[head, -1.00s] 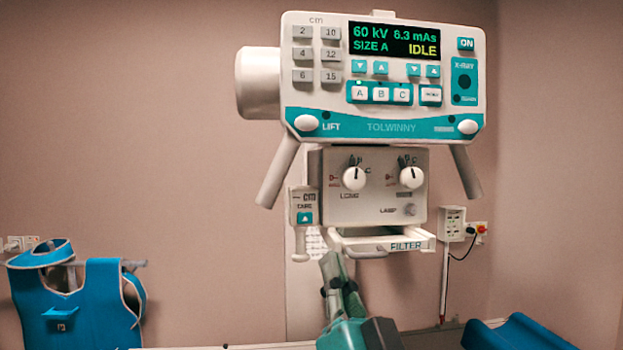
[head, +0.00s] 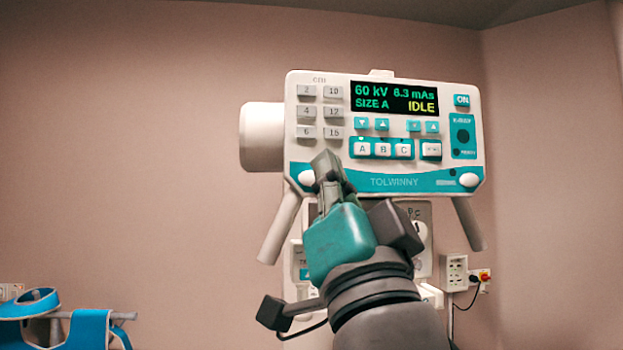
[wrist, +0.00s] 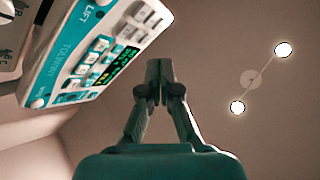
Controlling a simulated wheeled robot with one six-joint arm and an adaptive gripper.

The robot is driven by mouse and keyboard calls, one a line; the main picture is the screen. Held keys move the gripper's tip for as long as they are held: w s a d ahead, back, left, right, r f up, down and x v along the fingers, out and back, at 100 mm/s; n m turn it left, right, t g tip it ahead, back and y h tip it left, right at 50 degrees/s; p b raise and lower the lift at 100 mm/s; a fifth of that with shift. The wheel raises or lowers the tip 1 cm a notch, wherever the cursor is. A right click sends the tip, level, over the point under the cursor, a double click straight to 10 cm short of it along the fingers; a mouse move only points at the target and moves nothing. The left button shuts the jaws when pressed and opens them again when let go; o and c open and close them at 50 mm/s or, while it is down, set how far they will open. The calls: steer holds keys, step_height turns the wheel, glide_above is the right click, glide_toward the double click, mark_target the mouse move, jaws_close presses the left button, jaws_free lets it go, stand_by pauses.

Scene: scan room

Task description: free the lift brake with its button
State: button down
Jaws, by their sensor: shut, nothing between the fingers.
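The white oval lift button (head: 307,178) sits at the lower left corner of the console (head: 415,181), on its teal band. In the head view my gripper (head: 325,163) is raised in front of the console, its tips just right of the button in the picture. It hides the LIFT label there. The gap in depth is hard to judge. In the wrist view my gripper (wrist: 160,76) is shut and empty, pointing up past the console (wrist: 70,55), with clear space between them. The LIFT label shows there near the top edge.
The display (head: 394,98) reads 60 kV, 6.3 mAs, SIZE A, IDLE. Another white oval button (head: 469,180) is at the lower right. Two slanted handles (head: 279,229) hang below the console. My arm covers much of the knob panel. A blue apron (head: 85,328) hangs at lower left.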

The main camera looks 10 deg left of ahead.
steer(key=w+a, duration=0.2)
steer(key=w, duration=0.6)
steer(key=shift+w+a, duration=0.2)
steer(key=shift+w, duration=0.05)
steer(key=shift+w, duration=0.1)
stand_by(1.5)
steer(key=shift+w+a, duration=0.1)
steer(key=shift+w, duration=0.2)
steer(key=shift+w+a, duration=0.15)
steer(key=shift+w, duration=0.25)
stand_by(0.6)
steer(key=shift+s, duration=0.15)
stand_by(0.3)
steer(key=shift+s+d, duration=0.25)
steer(key=shift+s, duration=0.4)
steer(key=shift+s, duration=0.1)
steer(key=shift+s+d, duration=0.25)
steer(key=shift+s, duration=0.5)
steer(key=shift+s+d, duration=0.2)
steer(key=shift+s, duration=0.6)
steer(key=shift+s+d, duration=0.25)
steer(key=shift+s, duration=0.5)
